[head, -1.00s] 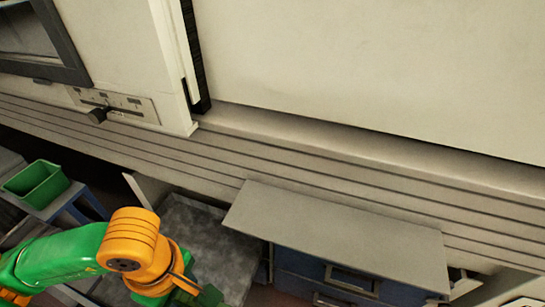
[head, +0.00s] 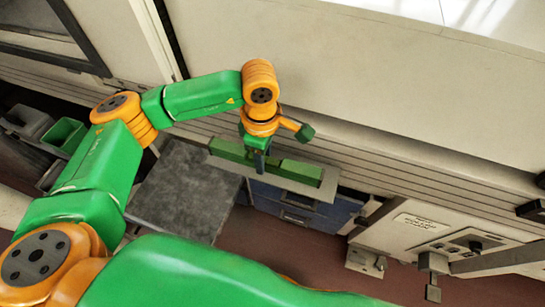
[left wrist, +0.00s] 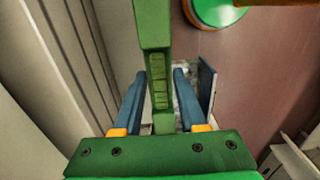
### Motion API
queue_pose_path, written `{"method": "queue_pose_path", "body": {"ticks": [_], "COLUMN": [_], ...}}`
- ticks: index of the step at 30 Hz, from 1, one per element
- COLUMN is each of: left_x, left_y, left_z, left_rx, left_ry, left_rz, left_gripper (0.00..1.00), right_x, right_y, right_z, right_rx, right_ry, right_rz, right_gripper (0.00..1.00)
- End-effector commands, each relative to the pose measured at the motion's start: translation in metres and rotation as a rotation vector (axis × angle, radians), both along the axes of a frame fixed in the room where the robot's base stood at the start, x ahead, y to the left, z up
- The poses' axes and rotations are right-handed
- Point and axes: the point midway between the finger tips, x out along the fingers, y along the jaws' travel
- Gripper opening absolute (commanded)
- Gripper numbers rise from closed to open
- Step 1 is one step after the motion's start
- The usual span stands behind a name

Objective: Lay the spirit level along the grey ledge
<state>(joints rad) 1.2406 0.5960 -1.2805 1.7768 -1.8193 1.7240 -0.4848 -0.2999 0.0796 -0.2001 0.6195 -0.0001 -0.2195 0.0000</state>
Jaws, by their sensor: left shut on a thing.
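The spirit level is a long green bar (head: 299,170) in the head view. My left gripper (head: 261,165) is shut around it near the middle of its length. The grey ledge (head: 330,187) is a flat plate jutting from the ribbed wall. The level appears over it, roughly along its length; I cannot tell whether they touch. In the left wrist view the level (left wrist: 154,50) runs up the picture between the blue fingers of the left gripper (left wrist: 160,92). The gripper and level hide part of the ledge. My right gripper is out of view.
Blue drawers (head: 296,206) stand below the ledge. A dark grey tabletop (head: 187,192) lies left of them, and a green bin (head: 63,134) stands farther left. A control panel with knobs (head: 455,246) is at the right. The big pale wall (head: 345,65) rises behind the ledge.

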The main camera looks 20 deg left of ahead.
Motion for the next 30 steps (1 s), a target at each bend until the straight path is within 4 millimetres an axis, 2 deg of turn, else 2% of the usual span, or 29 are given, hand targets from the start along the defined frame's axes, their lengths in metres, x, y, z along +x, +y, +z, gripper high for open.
{"method": "queue_pose_path", "body": {"ticks": [3, 7, 9, 12, 23, 24, 26, 27, 30], "left_x": [0.017, 0.028, 0.028, 0.028, 0.028, 0.028, 0.028, 0.028, 0.028], "left_y": [-0.004, -0.005, -0.005, -0.005, -0.005, -0.005, -0.005, -0.005, -0.005], "left_z": [-0.02, -0.035, -0.051, -0.063, -0.069, -0.067, -0.067, -0.067, -0.067], "left_rx": [-0.002, 0.0, -0.002, -0.002, -0.002, -0.002, -0.002, -0.002, -0.002], "left_ry": [0.001, 0.001, 0.003, 0.0, -0.002, -0.001, -0.001, -0.001, -0.001], "left_rz": [0.002, 0.003, 0.001, 0.001, 0.001, 0.001, 0.001, 0.002, 0.002], "left_gripper": [0.0, 0.0, 0.0, 0.0, 0.0, 0.52, 0.68, 0.71, 0.71], "right_x": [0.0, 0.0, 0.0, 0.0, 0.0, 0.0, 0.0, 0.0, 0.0], "right_y": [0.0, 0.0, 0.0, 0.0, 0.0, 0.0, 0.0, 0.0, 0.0], "right_z": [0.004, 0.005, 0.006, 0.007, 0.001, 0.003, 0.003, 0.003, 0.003], "right_rx": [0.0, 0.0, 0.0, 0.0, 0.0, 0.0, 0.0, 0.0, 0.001], "right_ry": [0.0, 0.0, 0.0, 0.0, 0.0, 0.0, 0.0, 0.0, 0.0], "right_rz": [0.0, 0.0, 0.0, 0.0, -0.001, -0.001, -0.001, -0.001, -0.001], "right_gripper": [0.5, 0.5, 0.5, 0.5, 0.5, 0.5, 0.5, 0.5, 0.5]}}
